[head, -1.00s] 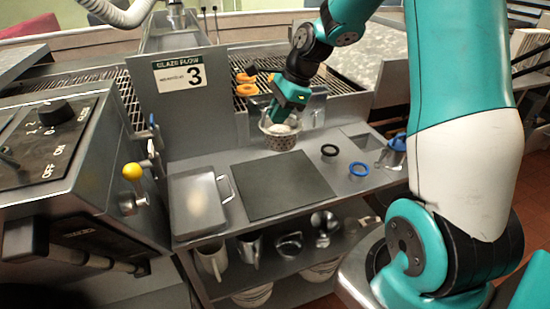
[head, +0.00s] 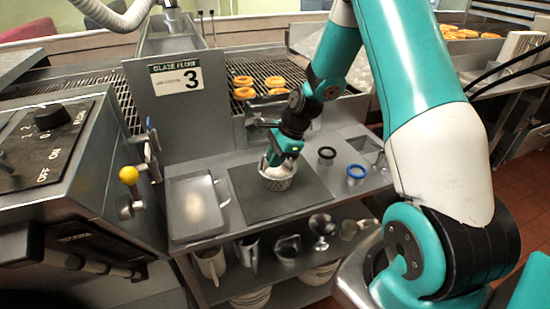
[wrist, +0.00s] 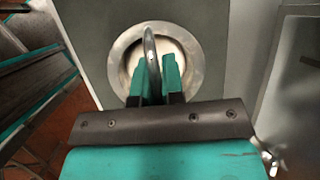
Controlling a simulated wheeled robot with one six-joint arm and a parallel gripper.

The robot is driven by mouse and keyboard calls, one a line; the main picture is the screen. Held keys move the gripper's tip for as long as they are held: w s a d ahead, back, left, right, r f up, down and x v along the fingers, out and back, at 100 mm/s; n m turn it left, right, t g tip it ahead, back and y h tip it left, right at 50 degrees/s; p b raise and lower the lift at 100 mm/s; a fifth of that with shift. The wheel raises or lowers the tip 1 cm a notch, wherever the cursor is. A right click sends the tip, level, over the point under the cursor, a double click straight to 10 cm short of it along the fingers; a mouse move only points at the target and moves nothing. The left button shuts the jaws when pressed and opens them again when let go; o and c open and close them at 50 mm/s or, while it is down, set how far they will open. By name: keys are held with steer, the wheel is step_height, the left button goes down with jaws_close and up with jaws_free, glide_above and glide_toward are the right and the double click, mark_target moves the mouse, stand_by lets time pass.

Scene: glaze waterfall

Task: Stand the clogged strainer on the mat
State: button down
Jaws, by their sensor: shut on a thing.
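The strainer (head: 277,181) is a perforated metal basket with a pale clog inside. In the head view it is upright at the middle of the dark mat (head: 305,192); I cannot tell whether its bottom touches the mat. My gripper (head: 276,165) comes down from above and is shut on the strainer's upright handle. In the wrist view the strainer (wrist: 191,72) shows as a round metal rim around pale stuff. The teal fingers of my gripper (wrist: 157,75) pinch the curved handle there, with the mat (wrist: 92,25) behind.
A metal tray (head: 181,227) lies left of the mat. A black ring (head: 327,153) and a blue ring (head: 356,171) lie to its right. Several doughnuts (head: 243,81) sit on the grate behind. Cups and jugs (head: 246,250) stand on the shelf below.

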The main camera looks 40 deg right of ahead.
mark_target(292, 166)
steer(key=shift+f, duration=0.1)
steer(key=c, duration=1.2)
jaws_free()
steer(key=shift+c, duration=0.2)
steer(key=v, duration=1.2)
steer(key=s+a+r+n+g, duration=0.1)
steer(key=s+a+r+n, duration=0.2)
steer(key=a+n, duration=0.4)
steer(key=s+a+r+n, duration=0.3)
steer(key=a+n, duration=0.1)
steer(key=a, duration=0.4)
steer(key=s+a+r+n+g, duration=0.1)
steer(key=s+a+r+n, duration=0.1)
steer(key=s+a+n, duration=0.3)
steer(key=s+a+r+n, duration=0.1)
steer(key=s+a+n, duration=0.5)
steer(key=s+n, duration=0.5)
steer(key=shift+a+r+n+g, duration=0.2)
steer(key=shift+r+n+g, duration=0.2)
steer(key=shift+n, duration=0.1)
